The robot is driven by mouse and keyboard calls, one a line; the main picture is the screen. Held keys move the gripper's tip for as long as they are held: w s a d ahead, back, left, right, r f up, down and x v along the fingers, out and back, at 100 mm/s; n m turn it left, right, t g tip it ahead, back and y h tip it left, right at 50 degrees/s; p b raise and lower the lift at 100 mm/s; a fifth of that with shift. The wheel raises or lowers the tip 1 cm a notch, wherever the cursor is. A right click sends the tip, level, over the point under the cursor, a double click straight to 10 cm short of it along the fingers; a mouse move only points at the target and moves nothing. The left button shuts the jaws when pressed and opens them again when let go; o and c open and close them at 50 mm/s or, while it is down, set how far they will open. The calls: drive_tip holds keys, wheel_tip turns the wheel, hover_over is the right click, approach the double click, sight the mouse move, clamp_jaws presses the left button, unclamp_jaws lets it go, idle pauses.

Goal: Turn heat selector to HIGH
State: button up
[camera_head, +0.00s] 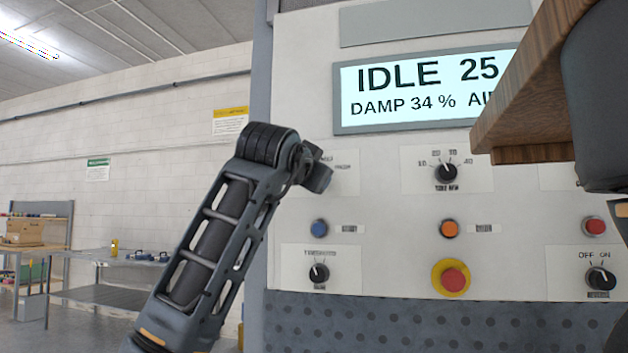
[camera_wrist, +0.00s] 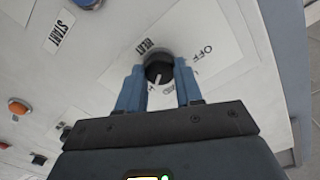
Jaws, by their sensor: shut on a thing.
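The heat selector (camera_wrist: 158,68) is a dark round knob with a white pointer line on a white label plate marked HEAT and OFF in the wrist view. My gripper (camera_wrist: 159,76) has its two blue fingers on opposite sides of the knob, shut on it. The pointer line points down the picture, between the fingers, away from OFF. The lettering near its end is partly covered by my fingers, so I cannot read the exact setting. In the head view my wrist (camera_head: 318,175) covers the knob; only the right part of its label plate (camera_head: 345,172) shows.
The panel has a display (camera_head: 430,90) reading IDLE 25 and DAMP 34 %. A blue button (camera_head: 319,228) and a lower-left knob (camera_head: 318,273) sit below my wrist. An orange button (camera_head: 449,229), a red emergency button (camera_head: 453,279) and a time knob (camera_head: 446,172) are to the right.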

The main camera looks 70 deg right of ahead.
drive_tip(key=shift+m, duration=0.3)
idle(0.4)
drive_tip(key=o, duration=1)
drive_tip(key=shift+o, duration=0.2)
drive_tip(key=a+b, duration=0.1)
drive_tip(key=a, duration=0.6)
drive_tip(key=shift+s+a, duration=0.25)
drive_tip(key=shift+a, duration=0.15)
